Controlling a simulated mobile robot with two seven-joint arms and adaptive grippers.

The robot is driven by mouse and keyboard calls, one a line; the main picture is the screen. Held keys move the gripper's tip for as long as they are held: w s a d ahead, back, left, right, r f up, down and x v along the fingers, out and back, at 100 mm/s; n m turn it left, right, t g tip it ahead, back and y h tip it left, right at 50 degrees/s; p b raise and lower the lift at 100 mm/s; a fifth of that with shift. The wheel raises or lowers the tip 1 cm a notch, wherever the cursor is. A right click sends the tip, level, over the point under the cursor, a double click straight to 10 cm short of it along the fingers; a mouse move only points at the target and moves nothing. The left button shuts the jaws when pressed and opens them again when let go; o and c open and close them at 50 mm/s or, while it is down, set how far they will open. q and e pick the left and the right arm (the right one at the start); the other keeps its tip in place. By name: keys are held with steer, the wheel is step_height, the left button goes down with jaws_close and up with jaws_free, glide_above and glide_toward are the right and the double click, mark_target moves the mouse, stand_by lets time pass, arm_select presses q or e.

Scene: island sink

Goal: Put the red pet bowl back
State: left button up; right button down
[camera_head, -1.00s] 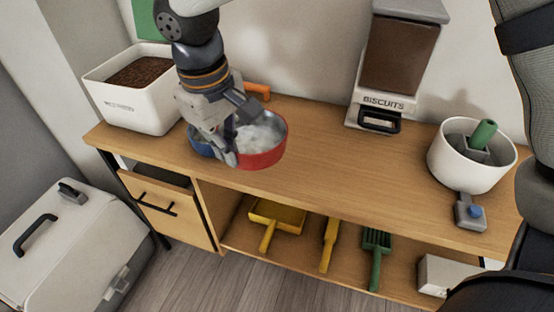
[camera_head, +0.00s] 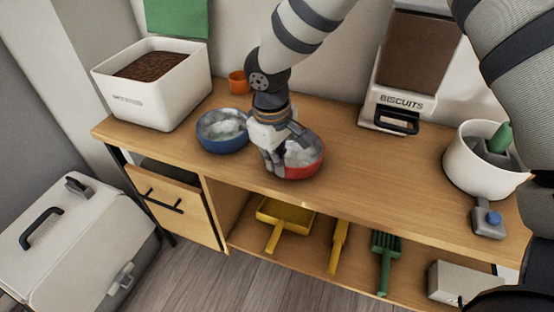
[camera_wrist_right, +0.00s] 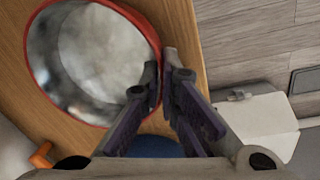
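The red pet bowl (camera_head: 306,170) is at the middle-left of the wooden counter, with a shiny pale inside. It fills the upper left of the right wrist view, its red rim (camera_wrist_right: 152,32) curving to the fingers. My right gripper (camera_head: 279,172) reaches down at the bowl's left side. In the wrist view its fingertips (camera_wrist_right: 159,75) are close together with the rim between them, so it looks shut on the bowl. Whether the bowl touches the counter I cannot tell. My left gripper is not in view.
A blue bowl (camera_head: 222,143) stands just left of the red one. A white food bin (camera_head: 145,100), an orange cup (camera_head: 238,82), a biscuit dispenser (camera_head: 398,105) and a white pot (camera_head: 462,170) share the counter. The counter right of the red bowl (camera_head: 375,175) is clear.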

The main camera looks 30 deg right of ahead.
steer(key=c, duration=1.8)
jaws_free()
steer(key=shift+f, duration=0.1)
